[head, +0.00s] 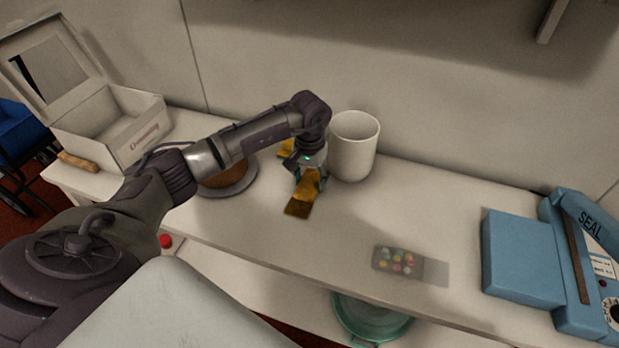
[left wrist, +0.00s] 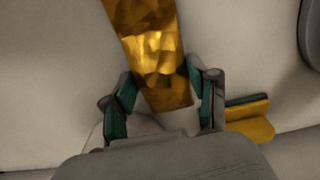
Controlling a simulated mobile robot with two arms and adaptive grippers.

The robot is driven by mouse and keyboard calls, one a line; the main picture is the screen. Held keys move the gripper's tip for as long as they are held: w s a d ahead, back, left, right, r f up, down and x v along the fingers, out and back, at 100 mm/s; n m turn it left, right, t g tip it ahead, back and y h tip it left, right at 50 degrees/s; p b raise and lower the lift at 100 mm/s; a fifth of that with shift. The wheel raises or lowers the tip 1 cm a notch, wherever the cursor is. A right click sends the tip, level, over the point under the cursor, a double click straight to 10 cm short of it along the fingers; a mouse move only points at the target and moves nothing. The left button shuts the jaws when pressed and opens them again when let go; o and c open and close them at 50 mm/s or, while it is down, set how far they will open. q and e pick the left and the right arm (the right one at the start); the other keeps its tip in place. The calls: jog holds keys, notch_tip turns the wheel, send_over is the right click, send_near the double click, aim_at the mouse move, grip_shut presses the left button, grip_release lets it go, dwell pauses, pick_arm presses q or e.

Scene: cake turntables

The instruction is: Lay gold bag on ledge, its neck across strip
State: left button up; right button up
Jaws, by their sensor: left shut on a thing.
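The gold bag (head: 299,206) is a shiny flat pouch over the white counter, left of centre in the head view. My left gripper (head: 307,172) is shut on it; in the left wrist view the bag (left wrist: 148,45) runs up from between the fingers (left wrist: 163,92). I cannot tell whether the bag touches the counter. A blue sealing machine marked SEAL (head: 585,225) stands at the far right. Its flat blue ledge (head: 522,258) is on its left side, bare, and a dark strip (head: 577,258) runs beside it. The bag is well left of the ledge. My right gripper is not in view.
A white cylinder (head: 354,150) stands just right of my left gripper. A brown cake on a grey plate (head: 240,185) is to its left. A clear pack of coloured sweets (head: 398,262) lies towards the ledge. An open white box (head: 125,125) is far left. Counter behind the sweets is clear.

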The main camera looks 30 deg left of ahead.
pick_arm(q)
jog(key=shift+f, duration=0.1)
jog(key=o, duration=1.2)
jog(key=shift+c, duration=0.2)
